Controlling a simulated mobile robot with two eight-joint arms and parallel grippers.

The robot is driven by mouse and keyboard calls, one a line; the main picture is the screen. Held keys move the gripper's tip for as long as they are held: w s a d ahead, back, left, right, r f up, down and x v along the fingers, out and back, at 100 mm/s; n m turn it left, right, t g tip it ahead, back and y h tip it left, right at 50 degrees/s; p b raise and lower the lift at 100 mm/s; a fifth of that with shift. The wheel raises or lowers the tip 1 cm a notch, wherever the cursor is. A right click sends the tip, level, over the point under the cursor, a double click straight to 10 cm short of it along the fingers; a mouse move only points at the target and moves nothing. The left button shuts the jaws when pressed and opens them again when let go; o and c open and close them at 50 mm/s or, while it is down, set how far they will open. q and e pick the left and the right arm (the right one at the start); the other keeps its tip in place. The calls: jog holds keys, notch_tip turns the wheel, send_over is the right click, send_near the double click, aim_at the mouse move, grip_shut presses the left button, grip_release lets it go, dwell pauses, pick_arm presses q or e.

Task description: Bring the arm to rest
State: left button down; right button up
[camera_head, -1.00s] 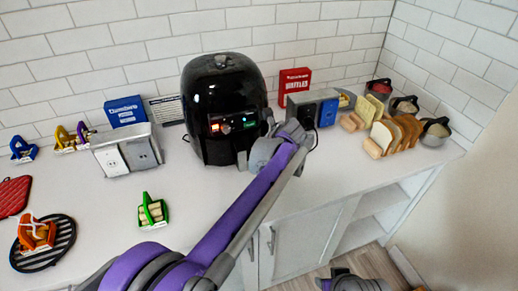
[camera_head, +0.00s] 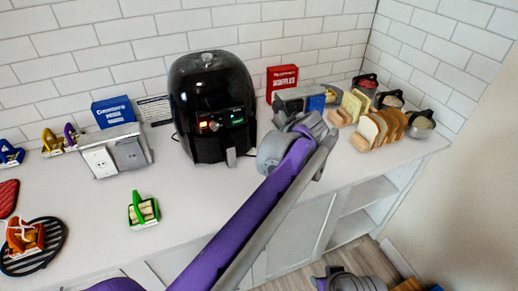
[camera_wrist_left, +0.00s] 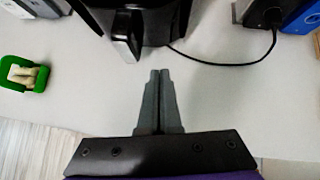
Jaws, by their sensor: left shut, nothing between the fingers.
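My left arm reaches from the bottom of the head view up to the right, its wrist over the counter in front of the black air fryer (camera_head: 212,95). Its fingertips are hidden behind the wrist there. In the left wrist view my left gripper (camera_wrist_left: 160,80) is shut, with its two grey fingers together and nothing between them. Below the fingers is bare white counter, and the air fryer's handle (camera_wrist_left: 126,38) is just ahead. Part of another arm of mine shows at the bottom of the head view, but its gripper does not.
On the white counter (camera_head: 90,200) stand a socket box (camera_head: 115,150), a green basket (camera_head: 143,210) and a black trivet (camera_head: 45,255). Bread slices (camera_head: 380,128) stand to the right. A cable (camera_wrist_left: 215,63) runs along the counter. The counter's front middle has free room.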

pick_arm(q)
jog(key=s+a+f+n+g+h, duration=0.2)
jog(key=s+a+f+n, duration=0.2)
jog(key=s+a+n, duration=1.05)
jog(key=s+a+f+n+h, duration=0.1)
jog(key=s+a+f+n, duration=0.3)
jog(key=s+n, duration=0.3)
jog(key=s+a+f+n+h+p, duration=0.1)
jog(key=s+a+f+n, duration=0.3)
jog(key=s+f+n, duration=0.3)
jog(key=shift+s+a+n+p, duration=0.3)
jog(key=shift+s+a+n, duration=0.05)
jog(key=shift+s+n, duration=0.5)
